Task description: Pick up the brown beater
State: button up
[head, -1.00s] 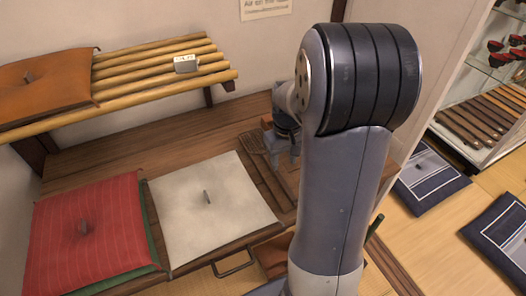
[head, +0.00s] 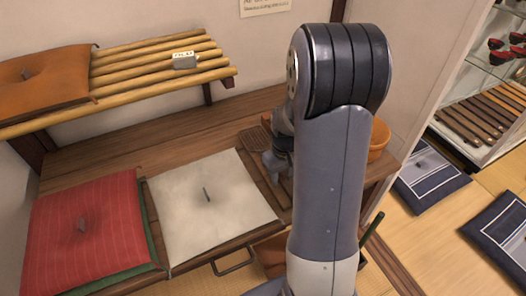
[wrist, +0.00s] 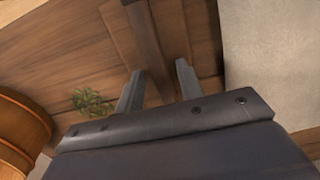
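A long brown wooden piece, which looks like the brown beater (head: 254,140), lies on the wooden bench beside the white cushion.
A white cushion (head: 208,205) and a red cushion (head: 85,235) lie to the left on the bench (head: 165,150). A round orange-brown tub (head: 379,140) stands to the right, partly behind my arm. A slatted shelf (head: 150,75) juts from the wall. A small green plant (wrist: 92,101) shows near the tub.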

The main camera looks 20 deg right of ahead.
grip_shut()
